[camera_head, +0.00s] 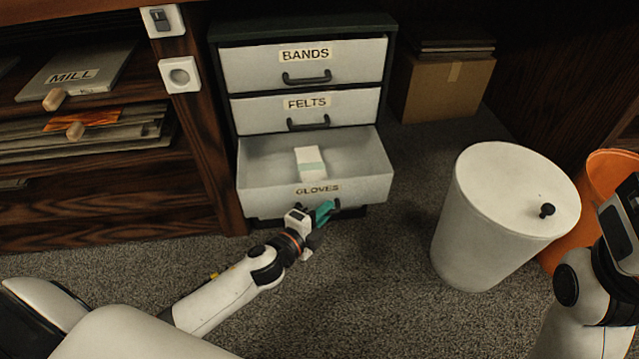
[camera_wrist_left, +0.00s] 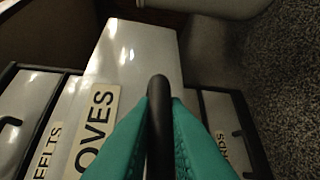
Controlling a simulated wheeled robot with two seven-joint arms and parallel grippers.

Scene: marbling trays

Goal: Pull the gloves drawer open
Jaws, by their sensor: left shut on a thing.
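The gloves drawer (camera_head: 265,199) is the bottom drawer of the small cabinet in the head view. It stands pulled out, with its inside showing and a small white box (camera_head: 310,163) lying in it. My left gripper (camera_head: 322,212) is at the drawer's front, below the GLOVES label. In the left wrist view its teal fingers (camera_wrist_left: 158,130) are closed around the dark drawer handle (camera_wrist_left: 158,92), beside the GLOVES label (camera_wrist_left: 97,130). My right arm shows at the right edge of the head view; its fingertips are not visible.
The bands drawer (camera_head: 345,62) and felts drawer (camera_head: 352,108) above are shut. A white lidded bin (camera_head: 475,230) and an orange bin (camera_head: 600,180) stand to the right. A cardboard box (camera_head: 440,88) is behind. Carpet before the drawer is clear.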

